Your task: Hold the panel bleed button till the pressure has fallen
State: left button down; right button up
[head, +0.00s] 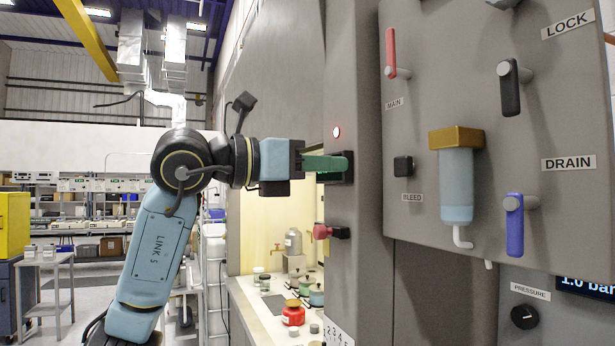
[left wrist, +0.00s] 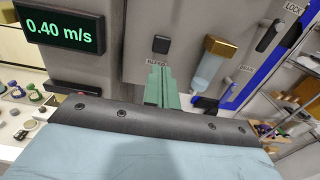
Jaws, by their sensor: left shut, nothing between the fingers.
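The grey panel (head: 430,215) carries a small black square bleed button (head: 403,166) above a BLEED label. The button also shows in the left wrist view (left wrist: 161,44), just beyond my fingertips. My left gripper (head: 347,163) has green fingers, shut and empty; they show in the left wrist view too (left wrist: 159,70). In the head view the fingertips are left of the button, with a clear gap in the picture. No contact with the button shows. The pressure display (head: 588,287) at the lower right reads 1.0 bar, cut by the frame edge. My right gripper is not in view.
A red lever (head: 391,52), black lever (head: 509,88) and blue lever (head: 515,225) stick out of the panel. A brass-topped bowl (head: 456,185) hangs right of the button. A display (left wrist: 58,30) reads 0.40 m/s. A bench (head: 262,312) with jars stands lower left.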

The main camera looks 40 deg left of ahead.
pick_arm(q)
jog(key=v, duration=0.3)
jog(key=shift+s+r, duration=0.1)
dwell(0.3)
